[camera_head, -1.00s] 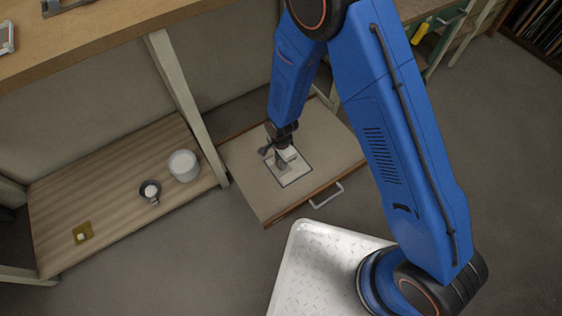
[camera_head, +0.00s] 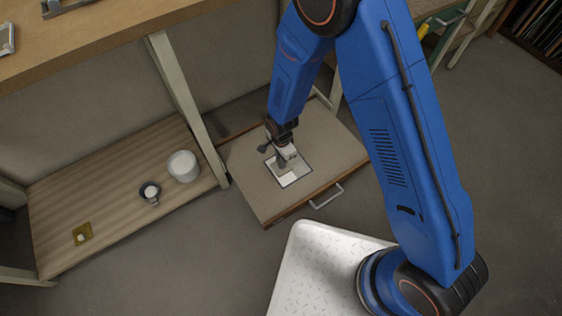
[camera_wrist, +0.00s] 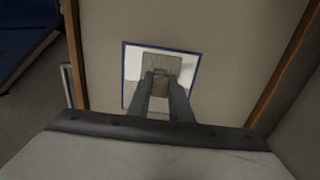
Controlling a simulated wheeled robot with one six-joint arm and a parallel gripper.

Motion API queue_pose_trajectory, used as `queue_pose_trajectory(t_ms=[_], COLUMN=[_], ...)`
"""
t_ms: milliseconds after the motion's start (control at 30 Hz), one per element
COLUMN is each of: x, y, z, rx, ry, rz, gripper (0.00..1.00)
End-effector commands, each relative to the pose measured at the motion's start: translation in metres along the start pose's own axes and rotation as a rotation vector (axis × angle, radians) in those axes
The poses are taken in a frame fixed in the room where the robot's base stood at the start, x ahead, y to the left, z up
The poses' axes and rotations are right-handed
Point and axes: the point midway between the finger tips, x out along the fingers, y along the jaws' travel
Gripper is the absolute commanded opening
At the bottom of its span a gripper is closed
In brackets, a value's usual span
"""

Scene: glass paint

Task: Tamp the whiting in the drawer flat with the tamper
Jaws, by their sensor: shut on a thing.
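The drawer (camera_head: 325,150) is pulled out, with a pale flat floor and a wooden front. In it lies a square patch of whiting (camera_head: 297,177) inside a dark blue outline; it also shows in the wrist view (camera_wrist: 133,66), partly white and partly greyer. My gripper (camera_head: 284,158) is over the patch, shut on the tamper. The tamper's grey-brown block (camera_wrist: 161,64) shows past the fingertips in the wrist view, over the upper middle of the patch. My fingers hide part of the patch. I cannot tell whether the tamper touches the whiting.
A wooden shelf (camera_head: 105,215) at the left holds a white tub (camera_head: 183,166), a dark cup with white contents (camera_head: 150,190) and a small yellowish tray (camera_head: 82,233). A pale table leg (camera_head: 188,108) stands between shelf and drawer. The drawer's handle (camera_head: 326,197) faces open floor.

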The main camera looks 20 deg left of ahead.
Motion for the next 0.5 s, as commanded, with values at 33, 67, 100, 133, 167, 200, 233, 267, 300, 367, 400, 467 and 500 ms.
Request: queue_pose_trajectory(t_ms=[33, 67, 100, 133, 167, 200, 233, 267, 300, 367, 400, 467, 500], x=[0.0, 0.0, 0.0, 0.0, 0.0, 0.0, 0.0, 0.0, 0.0, 0.0, 0.0, 0.0, 0.0], y=[0.0, 0.0, 0.0, 0.0, 0.0, 0.0, 0.0, 0.0, 0.0, 0.0, 0.0, 0.0, 0.0], z=[0.0, 0.0, 0.0, 0.0, 0.0, 0.0, 0.0, 0.0, -0.001, -0.003, -0.005, -0.01, -0.013], rx=[0.0, 0.0, 0.0, 0.0, 0.0, 0.0, 0.0, 0.0, 0.0, 0.001, 0.002, 0.002, 0.002], ry=[0.0, 0.0, 0.0, 0.0, 0.0, 0.0, 0.0, 0.0, 0.0, 0.0, 0.0, 0.0, 0.0], rz=[0.0, 0.0, 0.0, 0.0, 0.0, 0.0, 0.0, 0.0, 0.0, 0.0, 0.0, 0.0, 0.0], gripper=[0.01, 0.01, 0.01, 0.01, 0.01, 0.01, 0.01, 0.01, 0.01, 0.01, 0.01, 0.01, 0.01])
